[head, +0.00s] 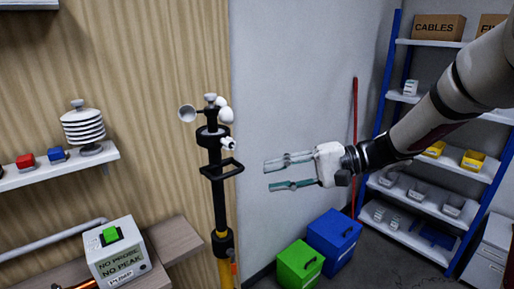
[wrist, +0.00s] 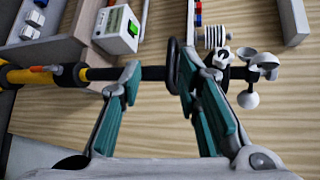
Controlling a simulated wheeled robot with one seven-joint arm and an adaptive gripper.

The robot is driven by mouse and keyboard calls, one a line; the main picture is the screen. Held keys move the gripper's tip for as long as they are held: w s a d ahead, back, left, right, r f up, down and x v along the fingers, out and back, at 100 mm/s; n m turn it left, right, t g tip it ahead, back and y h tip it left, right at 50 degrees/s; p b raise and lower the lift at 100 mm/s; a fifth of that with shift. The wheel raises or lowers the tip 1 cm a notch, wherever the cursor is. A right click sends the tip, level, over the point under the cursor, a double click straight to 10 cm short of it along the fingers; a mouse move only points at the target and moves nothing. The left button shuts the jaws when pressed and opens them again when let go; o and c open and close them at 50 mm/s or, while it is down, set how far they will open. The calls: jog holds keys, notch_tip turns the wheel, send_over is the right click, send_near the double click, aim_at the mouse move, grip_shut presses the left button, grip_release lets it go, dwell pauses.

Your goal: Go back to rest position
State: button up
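My gripper (head: 264,176) is in the middle of the head view, reaching in from the right on my arm. Its two teal-padded fingers point left and stand apart with nothing between them. The black and yellow pole (head: 219,205) with a cup wind sensor (head: 209,108) on top stands to the left of the fingertips. A black handle loop (head: 222,170) sticks out from the pole towards the fingers, with a gap in the head view. In the wrist view the open fingers (wrist: 158,75) show in front of the pole (wrist: 75,74), with the handle loop (wrist: 174,65) behind them.
A white pump box (head: 121,252) stands on a bench at lower left. A wall shelf (head: 60,168) holds a white louvred sensor and red and blue blocks. Green (head: 299,265) and blue (head: 333,238) bins stand on the floor below my gripper. A blue rack (head: 434,207) stands right.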

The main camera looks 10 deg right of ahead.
jog(key=s+f+n+g+h, duration=0.1)
jog(key=s+n+g+h, duration=0.1)
jog(key=s+h, duration=0.85)
jog(key=s+d+r+n+t+h, duration=0.1)
jog(key=s+d+r+t+h, duration=0.2)
jog(key=s+d, duration=0.6)
jog(key=shift+s+d+t+h, duration=0.15)
jog(key=shift+s+t+h, duration=0.6)
jog(key=shift+s+t, duration=0.55)
jog(key=shift+s, duration=0.1)
